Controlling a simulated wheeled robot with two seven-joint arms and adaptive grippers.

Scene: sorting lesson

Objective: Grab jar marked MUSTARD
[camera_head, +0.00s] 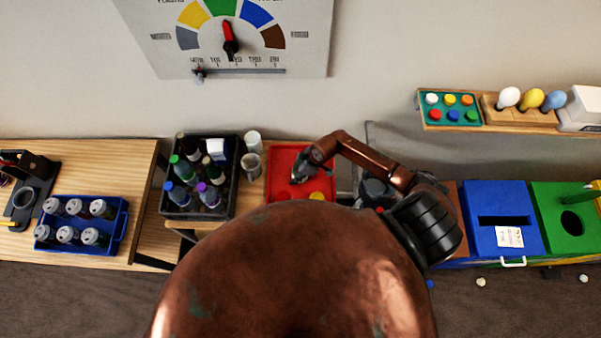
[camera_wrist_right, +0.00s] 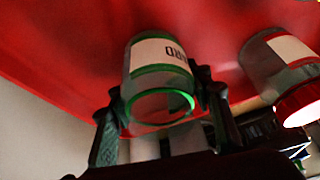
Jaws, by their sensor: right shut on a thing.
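My right gripper (camera_head: 298,174) reaches over the red tray (camera_head: 273,158) in the head view. In the right wrist view, its two dark fingers (camera_wrist_right: 160,92) are shut on a clear jar (camera_wrist_right: 152,82) with green bands and a white label. The label's visible letters end in "ARD"; the rest is turned away. The red tray surface (camera_wrist_right: 60,45) fills the background there. A second jar (camera_wrist_right: 268,65) with a red lid and white label stands apart, to the right. My left gripper is in neither view.
A yellow lid (camera_head: 317,196) shows at the tray's front, partly behind my body. A black crate of bottles (camera_head: 170,212) stands left of the tray, with grey cups (camera_head: 251,165) between. Blue (camera_head: 485,240) and green bins (camera_head: 567,245) stand right.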

